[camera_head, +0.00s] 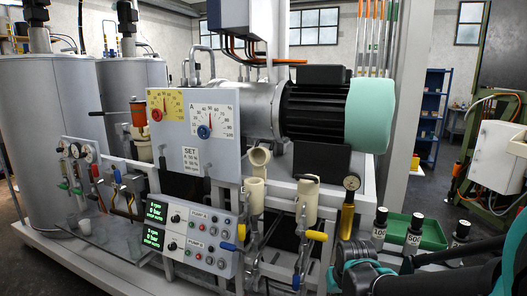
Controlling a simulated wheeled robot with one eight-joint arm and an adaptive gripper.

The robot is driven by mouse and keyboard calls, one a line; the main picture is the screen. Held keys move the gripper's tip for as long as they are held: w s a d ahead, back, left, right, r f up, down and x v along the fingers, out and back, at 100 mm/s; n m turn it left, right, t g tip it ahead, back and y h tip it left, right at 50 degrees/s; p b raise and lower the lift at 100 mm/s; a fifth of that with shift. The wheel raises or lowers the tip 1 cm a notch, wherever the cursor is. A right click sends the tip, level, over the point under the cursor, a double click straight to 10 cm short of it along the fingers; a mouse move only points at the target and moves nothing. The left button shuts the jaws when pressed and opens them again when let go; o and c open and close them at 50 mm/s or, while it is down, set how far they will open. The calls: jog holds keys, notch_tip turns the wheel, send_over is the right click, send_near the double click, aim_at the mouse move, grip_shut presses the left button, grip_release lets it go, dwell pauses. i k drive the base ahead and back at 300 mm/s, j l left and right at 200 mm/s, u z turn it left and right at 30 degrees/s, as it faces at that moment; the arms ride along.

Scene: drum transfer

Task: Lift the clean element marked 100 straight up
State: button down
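The element marked 100 (380,229) is a small upright cylinder with a black top and a pale label. It stands at the left end of a green tray (432,232), at the lower right. My dark arm with teal rings crosses the lower right corner, in front of the tray. I cannot make out any gripper fingers in this view. The foot of the element marked 100 is partly hidden behind my arm.
A similar element marked 500 (414,236) stands just right of it. Another black-topped element (461,231) stands farther right. A gauge on a yellow-handled stem (348,215) and pale pipe fittings (307,200) rise close on the left. A teal-capped motor (335,108) is above left.

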aim_at(380, 225)
jog(key=k+l+u, duration=0.15)
jog(key=l, duration=0.25)
jog(key=l+u, duration=0.1)
jog(key=l, duration=0.3)
jog(key=k+l+u, duration=0.15)
jog(key=l, duration=0.25)
jog(key=k+l+u, duration=0.15)
jog(key=l, duration=0.25)
jog(key=k+l+u, duration=0.1)
jog(key=l, duration=0.25)
jog(key=l+u, duration=0.2)
jog(key=l, duration=0.3)
jog(key=l+u, duration=0.15)
jog(key=l, duration=0.35)
jog(key=k+l+u, duration=0.2)
jog(key=l, duration=0.3)
jog(key=l+u, duration=0.15)
jog(key=l, duration=0.35)
jog(key=k+l+u, duration=0.2)
jog(key=l, duration=0.25)
jog(key=l+u, duration=0.15)
jog(key=l, duration=0.35)
jog(key=i+l+u, duration=0.15)
jog(key=l+u, duration=0.15)
jog(key=l, duration=0.45)
jog(key=l+u, duration=0.3)
jog(key=l, duration=0.4)
jog(key=i, duration=0.05)
